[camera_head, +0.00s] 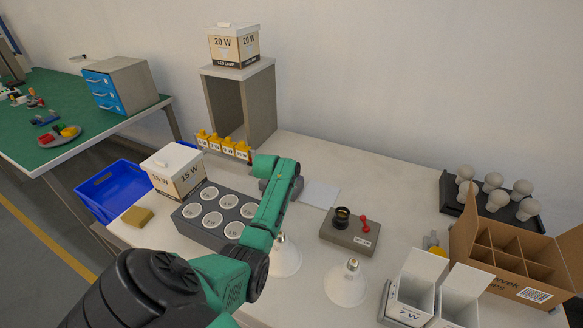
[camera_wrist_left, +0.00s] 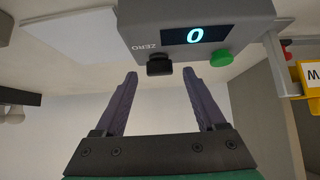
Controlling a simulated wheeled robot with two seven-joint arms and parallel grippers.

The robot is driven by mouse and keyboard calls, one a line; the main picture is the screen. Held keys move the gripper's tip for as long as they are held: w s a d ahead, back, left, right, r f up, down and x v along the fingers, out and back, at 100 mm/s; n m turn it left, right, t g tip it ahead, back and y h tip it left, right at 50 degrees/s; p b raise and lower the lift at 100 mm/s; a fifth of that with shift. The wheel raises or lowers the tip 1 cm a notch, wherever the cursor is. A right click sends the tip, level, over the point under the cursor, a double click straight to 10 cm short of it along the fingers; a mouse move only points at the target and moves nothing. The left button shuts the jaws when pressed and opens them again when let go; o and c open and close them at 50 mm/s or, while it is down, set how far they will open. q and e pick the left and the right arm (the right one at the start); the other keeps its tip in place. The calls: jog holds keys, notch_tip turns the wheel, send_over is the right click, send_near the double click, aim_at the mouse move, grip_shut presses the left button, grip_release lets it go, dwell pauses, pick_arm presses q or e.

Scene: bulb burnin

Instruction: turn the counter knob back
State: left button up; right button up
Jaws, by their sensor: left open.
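The grey counter box (camera_wrist_left: 200,25) hangs upside down at the top of the left wrist view. Its display (camera_wrist_left: 195,35) reads 0, and it has an upside-down label that seems to read ZERO. A black knob (camera_wrist_left: 159,66) sticks out of its edge, with a green button (camera_wrist_left: 222,59) beside it. My left gripper (camera_wrist_left: 160,74) is open and empty, its two fingertips on either side of the knob and just short of it or level with it; contact cannot be told. In the head view my left arm hides the counter and most of the gripper. My right gripper is not seen.
Yellow tags (camera_head: 224,147) stand by the shelf (camera_head: 263,105). A grey tray of round cups (camera_head: 186,230) lies under my arm. A tester with a red lever (camera_head: 347,238), standing bulbs (camera_head: 347,284), small white boxes (camera_head: 413,295) and a divided carton (camera_head: 530,292) fill the right.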

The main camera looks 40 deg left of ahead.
pick_arm(q)
jog(key=shift+w+a+f, duration=0.15)
jog(key=shift+w+f, duration=0.15)
jog(key=shift+f, duration=0.1)
grip_shut()
